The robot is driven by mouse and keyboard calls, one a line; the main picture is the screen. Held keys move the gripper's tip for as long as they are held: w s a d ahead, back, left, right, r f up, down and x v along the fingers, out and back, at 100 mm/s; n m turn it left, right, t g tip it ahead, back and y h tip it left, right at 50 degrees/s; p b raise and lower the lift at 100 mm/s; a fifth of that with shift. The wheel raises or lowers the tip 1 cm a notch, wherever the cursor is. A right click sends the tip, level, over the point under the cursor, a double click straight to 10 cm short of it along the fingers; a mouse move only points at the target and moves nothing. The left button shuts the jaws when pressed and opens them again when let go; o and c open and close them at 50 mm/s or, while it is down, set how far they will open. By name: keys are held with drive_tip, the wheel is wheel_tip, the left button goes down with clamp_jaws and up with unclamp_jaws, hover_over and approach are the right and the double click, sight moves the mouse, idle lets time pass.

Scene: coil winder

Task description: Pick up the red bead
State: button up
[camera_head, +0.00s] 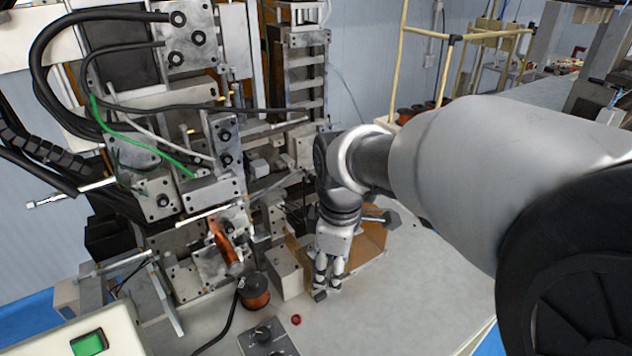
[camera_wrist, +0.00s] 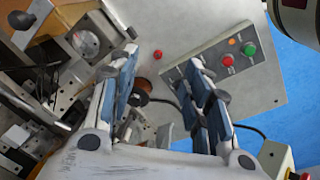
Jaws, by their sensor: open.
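The red bead (camera_head: 295,319) is small and round and lies on the light grey table top, to the right of a dark copper wire spool. It also shows in the wrist view (camera_wrist: 158,54), in the gap between the fingertips but farther away. My gripper (camera_head: 327,292) points down, above and to the right of the bead in the head view. Its fingers (camera_wrist: 162,60) are spread apart with nothing between them. The bead is in plain sight in both views and apart from the gripper.
The copper spool (camera_head: 254,291) stands close left of the bead. A control box (camera_head: 268,338) with knobs sits just in front of it. The coil winder (camera_head: 215,185) rises at the left and back. The table (camera_head: 400,310) is clear to the right.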

drive_tip(key=w+a+f+n+g+p, duration=0.15)
drive_tip(key=w+a+f+n, duration=0.25)
drive_tip(key=a+f+n, duration=0.4)
drive_tip(key=m+b, duration=0.1)
drive_tip(key=b, duration=0.1)
hover_over(296, 318)
drive_tip(key=f, duration=1)
drive_tip(key=shift+w+a, duration=0.3)
drive_tip(key=shift+f, duration=0.65)
drive_tip(key=f, duration=0.2)
drive_tip(key=f+b, duration=0.1)
drive_tip(key=f, duration=0.1)
drive_tip(key=shift+s+d, duration=0.3)
drive_tip(key=shift+f, duration=0.65)
drive_tip(key=shift+c, duration=0.3)
drive_tip(key=c, duration=0.7)
